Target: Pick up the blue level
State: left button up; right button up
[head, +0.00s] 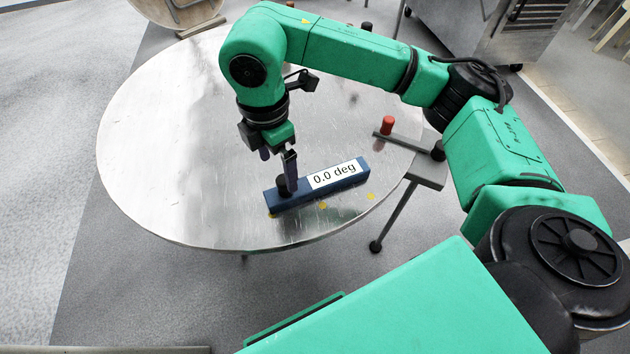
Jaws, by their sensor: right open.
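The blue level (345,184) lies on the round metal table (150,130), near its front edge. It is a long blue bar with a white label reading "0.0 deg" and a dark knob (284,188) near its left end. My right gripper (278,166) points down above the left end of the level, with one finger close to the knob. The gripper is open with nothing held; whether a finger touches the knob I cannot tell. My left gripper is not in view.
A red-topped peg (387,125) stands on a grey bar at the table's right edge. Small yellow marks (322,206) lie on the table near the level. A round wooden object (180,10) and a metal cabinet (490,30) stand behind. The table's left side is clear.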

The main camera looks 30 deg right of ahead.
aim_at(282, 179)
jog(key=f, duration=0.5)
jog(key=f+p, duration=0.1)
jog(key=f, duration=0.1)
jog(key=shift+s+d+f, duration=0.15)
jog(key=shift+d+f, duration=0.15)
grip_shut()
